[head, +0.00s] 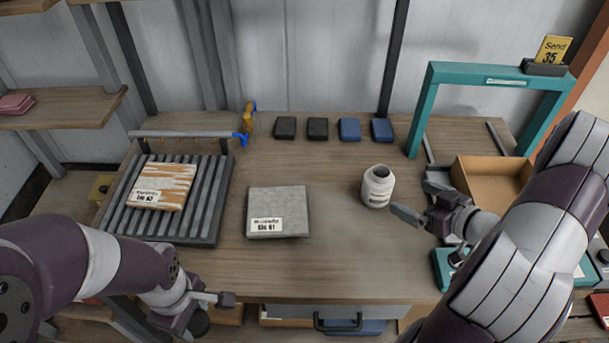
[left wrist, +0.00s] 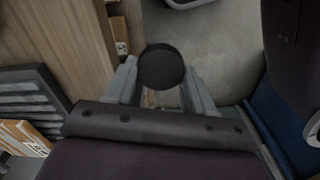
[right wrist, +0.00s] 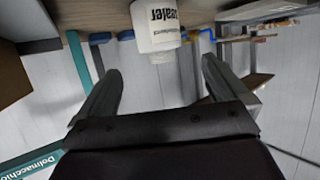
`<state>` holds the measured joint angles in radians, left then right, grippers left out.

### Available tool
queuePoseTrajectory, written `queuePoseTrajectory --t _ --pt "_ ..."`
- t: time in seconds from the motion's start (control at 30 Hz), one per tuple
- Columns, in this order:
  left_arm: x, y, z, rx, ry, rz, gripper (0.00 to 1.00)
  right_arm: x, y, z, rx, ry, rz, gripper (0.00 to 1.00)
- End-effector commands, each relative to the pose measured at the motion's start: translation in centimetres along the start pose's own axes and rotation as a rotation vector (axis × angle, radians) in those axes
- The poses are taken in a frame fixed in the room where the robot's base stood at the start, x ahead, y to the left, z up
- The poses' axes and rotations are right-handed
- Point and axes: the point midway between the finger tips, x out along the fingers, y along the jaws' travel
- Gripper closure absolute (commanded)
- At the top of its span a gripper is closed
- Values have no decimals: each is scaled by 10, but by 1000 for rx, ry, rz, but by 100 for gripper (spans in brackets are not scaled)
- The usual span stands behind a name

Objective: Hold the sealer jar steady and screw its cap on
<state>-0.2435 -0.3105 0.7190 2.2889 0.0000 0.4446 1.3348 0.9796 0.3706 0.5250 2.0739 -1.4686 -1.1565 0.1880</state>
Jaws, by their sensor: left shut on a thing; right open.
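The white sealer jar (head: 378,188) stands upright on the table, right of the grey slab, with its dark mouth uncovered. It also shows upside down in the right wrist view (right wrist: 156,28), beyond the fingertips. My right gripper (head: 422,201) is open, just right of the jar, its fingers pointing towards it and apart from it. My left gripper (head: 215,299) is low at the table's front edge, left of centre. In the left wrist view it is shut on a round black cap (left wrist: 161,67). The cap is hard to make out in the head view.
A grey slab (head: 278,224) lies mid-table, with a slatted rack (head: 212,205) bearing a patterned board to its left. Small black and blue blocks (head: 349,129) line the back. A teal frame (head: 421,115) and cardboard tray (head: 478,178) stand right. Table between slab and jar is clear.

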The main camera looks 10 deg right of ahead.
Motion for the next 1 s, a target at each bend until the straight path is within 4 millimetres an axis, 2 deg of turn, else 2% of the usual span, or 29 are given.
queuePoseTrajectory --t 0.17,0.4,0.53,0.9,1.0 --pt "0 0 0 1 0 0 75 5 0 0 -1 -1 -2 0" --pt "2 1 0 2 0 0 75 49 -1 0 -3 -2 -4 0" --pt "3 1 0 2 0 0 75 66 0 0 -2 -2 -1 0" --pt "3 1 0 2 0 0 75 71 0 0 -2 -2 1 0" --pt "3 1 0 2 0 0 75 80 0 0 -3 -3 -2 0"
